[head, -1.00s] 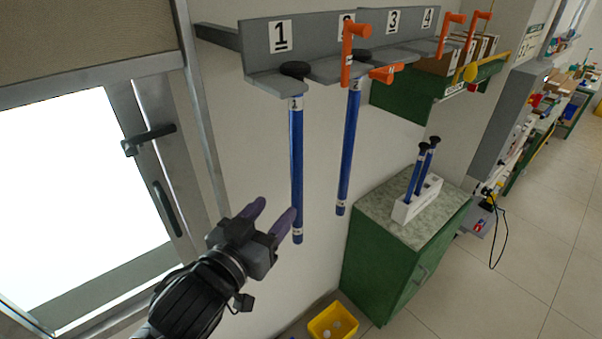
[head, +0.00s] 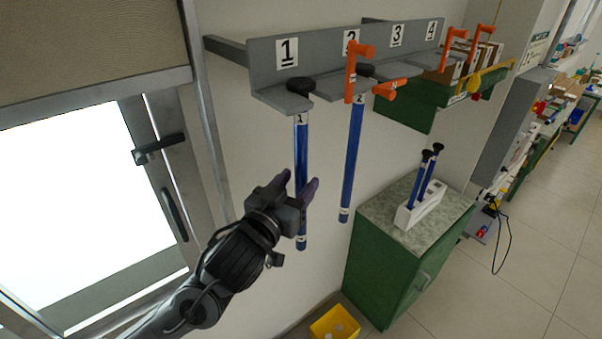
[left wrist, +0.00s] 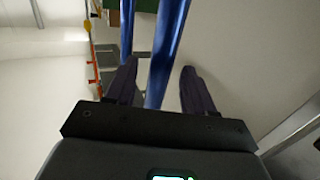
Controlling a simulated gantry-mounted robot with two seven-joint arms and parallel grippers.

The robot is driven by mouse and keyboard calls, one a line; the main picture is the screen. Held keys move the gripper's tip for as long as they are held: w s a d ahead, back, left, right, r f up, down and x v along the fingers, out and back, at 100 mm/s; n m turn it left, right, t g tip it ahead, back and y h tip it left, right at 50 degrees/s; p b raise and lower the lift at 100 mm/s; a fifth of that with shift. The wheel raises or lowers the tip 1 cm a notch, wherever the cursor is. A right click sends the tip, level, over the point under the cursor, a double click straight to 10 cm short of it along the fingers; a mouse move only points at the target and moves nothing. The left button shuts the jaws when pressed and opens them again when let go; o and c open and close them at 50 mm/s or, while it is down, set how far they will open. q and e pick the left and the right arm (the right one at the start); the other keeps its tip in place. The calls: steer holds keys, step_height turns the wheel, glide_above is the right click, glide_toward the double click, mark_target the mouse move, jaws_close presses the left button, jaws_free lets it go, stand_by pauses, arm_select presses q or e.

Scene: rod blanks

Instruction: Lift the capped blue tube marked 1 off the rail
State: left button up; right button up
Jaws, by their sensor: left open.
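The blue tube marked 1 (head: 301,150) hangs upright from the grey rail (head: 266,60) at slot 1, its black cap (head: 300,86) resting on the rail's ledge. My left gripper (head: 297,188) is open at the tube's lower part. In the left wrist view the tube (left wrist: 165,50) passes between the two dark purple fingers of my gripper (left wrist: 158,88), with a gap showing to the right finger. I cannot tell whether the left finger touches it. My right gripper is not in view.
A second blue tube (head: 352,160) hangs to the right at slot 2, beside orange handles (head: 357,70). A green cabinet (head: 390,265) carries a white holder (head: 418,208) with two blue tubes. A yellow bin (head: 335,325) is on the floor. A window (head: 70,200) is at left.

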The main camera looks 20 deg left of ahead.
arm_select(q)
steer(key=shift+w+d, duration=0.1)
steer(key=shift+w, duration=0.95)
jaws_close()
